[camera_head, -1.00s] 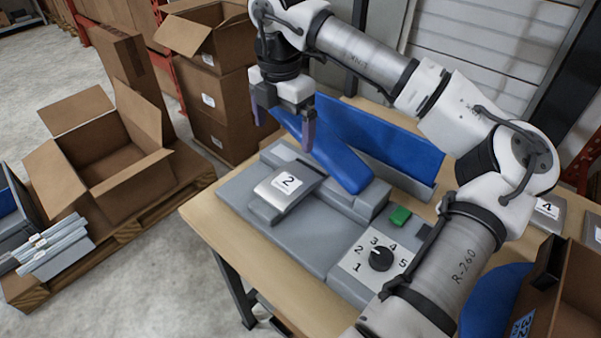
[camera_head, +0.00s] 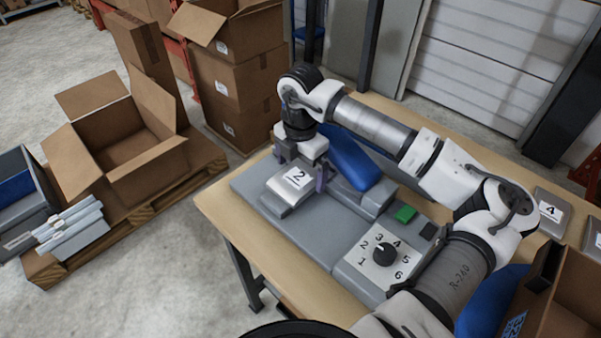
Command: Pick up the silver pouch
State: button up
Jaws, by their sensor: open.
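The silver pouch (camera_head: 291,185), with a white label marked 2, lies on the grey tray of the dispenser (camera_head: 290,225), below the blue chute (camera_head: 350,160). My gripper (camera_head: 299,170) points down at the pouch's back end. Its two fingers are open, one on the left side and one on the right side of the pouch. I cannot tell whether they touch it. The far end of the pouch is partly hidden by my gripper.
The dispenser has a numbered dial (camera_head: 385,254) and a green button (camera_head: 405,214). Another silver pouch (camera_head: 549,212) marked 4 lies at the right of the table. An open cardboard box (camera_head: 115,135) stands on a pallet at left. Another cardboard box (camera_head: 575,285) is at lower right.

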jog(key=shift+f, duration=0.65)
jog(key=c, duration=0.9)
jog(key=shift+c, duration=0.2)
jog(key=shift+r, duration=0.2)
